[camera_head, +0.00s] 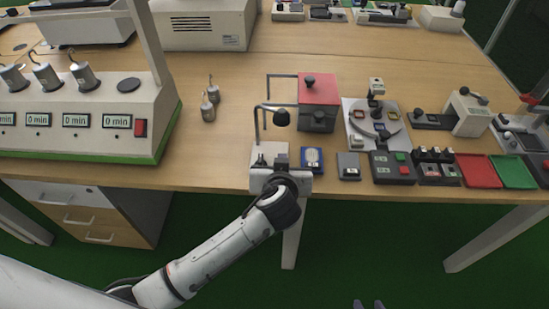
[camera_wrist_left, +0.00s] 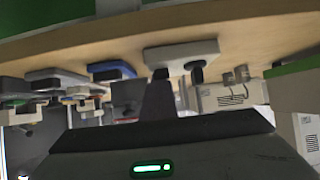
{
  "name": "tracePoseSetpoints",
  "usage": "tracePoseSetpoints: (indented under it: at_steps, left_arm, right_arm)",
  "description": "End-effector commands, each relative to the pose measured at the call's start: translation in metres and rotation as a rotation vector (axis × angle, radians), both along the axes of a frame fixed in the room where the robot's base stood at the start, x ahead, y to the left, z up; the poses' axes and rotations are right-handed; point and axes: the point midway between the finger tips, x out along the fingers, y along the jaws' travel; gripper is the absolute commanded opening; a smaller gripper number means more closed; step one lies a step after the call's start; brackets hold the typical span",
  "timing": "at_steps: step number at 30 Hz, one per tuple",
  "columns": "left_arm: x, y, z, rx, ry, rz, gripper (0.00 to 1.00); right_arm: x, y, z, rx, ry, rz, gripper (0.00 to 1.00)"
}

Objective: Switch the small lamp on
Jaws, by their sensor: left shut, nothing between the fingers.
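The small lamp has a black shade (camera_head: 281,118) on a thin bent dark post, above a white base (camera_head: 268,152) at the table's front edge. The base likely also shows in the left wrist view (camera_wrist_left: 182,50), which is turned over, with dark parts on it. My left gripper (camera_head: 272,165) is at the front of this base and hides part of it. Its dark fingers (camera_wrist_left: 158,98) are shut with nothing between them, close to the base. I cannot tell whether they touch it. The lamp's switch is not clearly visible. My right gripper is not in view.
A blue-framed device (camera_head: 312,160) and a small grey switch box (camera_head: 348,166) stand right of the lamp. A red-topped box (camera_head: 318,92) is behind. Two small metal weights (camera_head: 208,105) stand left. A timer bench (camera_head: 80,122) fills the left side. The table between is clear.

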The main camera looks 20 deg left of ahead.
Motion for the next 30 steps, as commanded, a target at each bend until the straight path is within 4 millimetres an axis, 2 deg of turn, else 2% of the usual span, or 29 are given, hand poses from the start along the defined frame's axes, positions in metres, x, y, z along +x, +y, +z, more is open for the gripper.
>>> tracePoseSetpoints:
  at_steps: [13, 23, 26, 30]
  left_arm:
    - [0.014, 0.004, 0.002, -0.003, 0.0, 0.003, 0.0]
    - [0.015, 0.005, 0.003, -0.002, 0.001, 0.002, 0.0]
    - [0.018, 0.005, 0.01, -0.003, -0.001, 0.003, 0.0]
    - [0.027, 0.007, 0.032, -0.005, -0.002, 0.003, 0.0]
  right_arm:
    - [-0.005, -0.001, -0.005, -0.002, 0.013, -0.001, 0.31]
    - [-0.005, -0.001, -0.005, -0.003, 0.014, -0.002, 0.31]
    - [-0.006, -0.001, 0.001, -0.003, 0.015, -0.002, 0.31]
    - [-0.006, -0.001, 0.018, -0.003, 0.017, -0.002, 0.31]
